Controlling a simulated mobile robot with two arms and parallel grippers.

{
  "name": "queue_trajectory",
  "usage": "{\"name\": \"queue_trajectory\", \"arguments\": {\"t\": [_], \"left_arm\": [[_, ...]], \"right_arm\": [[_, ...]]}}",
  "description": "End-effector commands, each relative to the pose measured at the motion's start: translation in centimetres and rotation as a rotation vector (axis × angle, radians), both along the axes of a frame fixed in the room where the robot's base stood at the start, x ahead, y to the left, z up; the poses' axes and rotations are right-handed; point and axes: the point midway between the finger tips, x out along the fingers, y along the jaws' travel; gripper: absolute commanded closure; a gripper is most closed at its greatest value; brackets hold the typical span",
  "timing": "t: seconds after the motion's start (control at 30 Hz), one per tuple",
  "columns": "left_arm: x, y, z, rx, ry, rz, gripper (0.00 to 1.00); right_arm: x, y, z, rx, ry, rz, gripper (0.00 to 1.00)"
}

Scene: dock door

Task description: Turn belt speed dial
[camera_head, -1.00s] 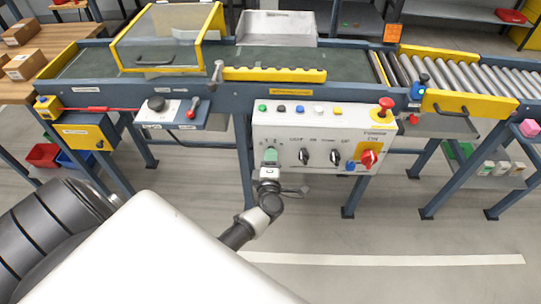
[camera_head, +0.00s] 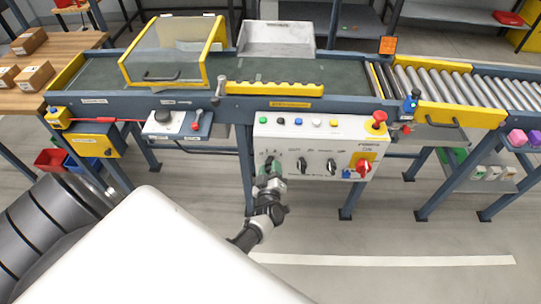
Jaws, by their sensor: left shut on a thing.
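The white control panel (camera_head: 348,142) hangs on the front of the conveyor. My left gripper (camera_head: 267,173) is at its lower left, shut on the leftmost dial. The gripper hides most of that dial; a bit of green shows at the fingers. The scale marks above it are too small to read. Two black selector knobs, the nearer one (camera_head: 302,165) and the other (camera_head: 332,167), stand to the right, clear of the gripper. My right gripper is not in view.
A red rotary switch (camera_head: 363,168) and a red mushroom button (camera_head: 379,117) sit at the panel's right side. A black knob (camera_head: 163,118) and a red-tipped lever (camera_head: 196,122) are on a plate to the left.

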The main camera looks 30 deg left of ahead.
Motion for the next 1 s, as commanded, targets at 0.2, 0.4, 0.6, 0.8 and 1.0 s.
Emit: {"name": "queue_trajectory", "arguments": {"t": [0.2,0.4,0.6,0.8,1.0], "left_arm": [[-0.09,-0.13,-0.11,0.084,0.058,-0.002,0.83],[-0.09,-0.12,-0.16,0.124,0.081,-0.002,0.83],[-0.09,-0.1,-0.2,0.135,0.088,-0.002,0.83],[-0.09,-0.1,-0.2,0.136,0.088,-0.002,0.83],[-0.09,-0.07,-0.18,0.135,0.087,-0.002,0.41]], "right_arm": [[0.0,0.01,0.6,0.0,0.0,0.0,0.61],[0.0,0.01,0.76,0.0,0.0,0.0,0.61],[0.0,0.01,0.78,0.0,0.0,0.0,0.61],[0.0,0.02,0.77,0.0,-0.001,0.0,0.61],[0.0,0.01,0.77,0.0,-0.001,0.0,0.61]]}}
